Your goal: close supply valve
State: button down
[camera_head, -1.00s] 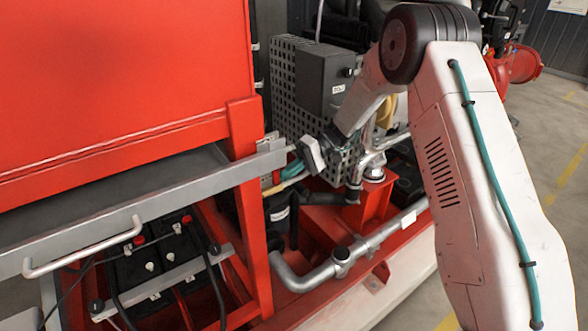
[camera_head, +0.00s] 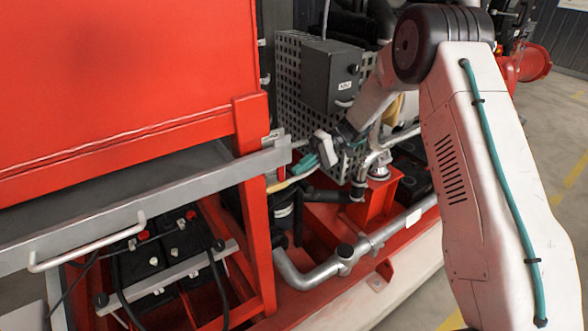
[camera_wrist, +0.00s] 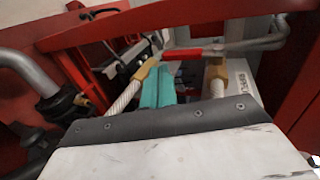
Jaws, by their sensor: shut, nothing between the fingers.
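My gripper (camera_head: 306,163), with teal fingers, reaches left beside the red frame post in the head view. In the wrist view its teal fingers (camera_wrist: 150,88) are together, shut and empty. Ahead of them is a red-sleeved lever (camera_wrist: 192,53), which looks like the valve handle. It lies roughly crosswise between brass fittings on the left (camera_wrist: 146,72) and right (camera_wrist: 214,70), with pale braided hoses below. The fingertips seem just short of the lever's left part; I cannot tell whether they touch. The valve body is unclear, and I cannot make out the lever in the head view.
The red frame post (camera_head: 252,150) and grey rail (camera_head: 150,198) stand close left of my gripper. A perforated guard (camera_head: 290,85) with a dark box (camera_head: 331,78) is behind. A metal pipe (camera_head: 370,243) runs below. Floor at the right (camera_head: 565,140) is clear.

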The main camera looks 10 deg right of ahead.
jog(key=w+d, duration=0.4)
jog(key=d, duration=0.6)
jog(key=shift+w, duration=0.3)
jog(key=shift+d, duration=0.1)
jog(key=s+d+f+m+h, duration=0.1)
jog(key=s+f+m+h, duration=0.1)
jog(key=s+m, duration=0.25)
jog(key=s+r+t+h, duration=0.2)
jog(key=s+r, duration=0.5)
jog(key=s, duration=0.6)
jog(key=s+d+r+t+h, duration=0.1)
jog(key=s+r+t+h, duration=0.2)
jog(key=s, duration=1)
jog(key=s+d+r+t+h, duration=0.1)
jog(key=s+r+h, duration=0.4)
jog(key=s+r, duration=0.6)
jog(key=shift+s+d+t+h, duration=0.15)
jog(key=shift+s+t+h, duration=0.15)
jog(key=shift+s+t, duration=0.5)
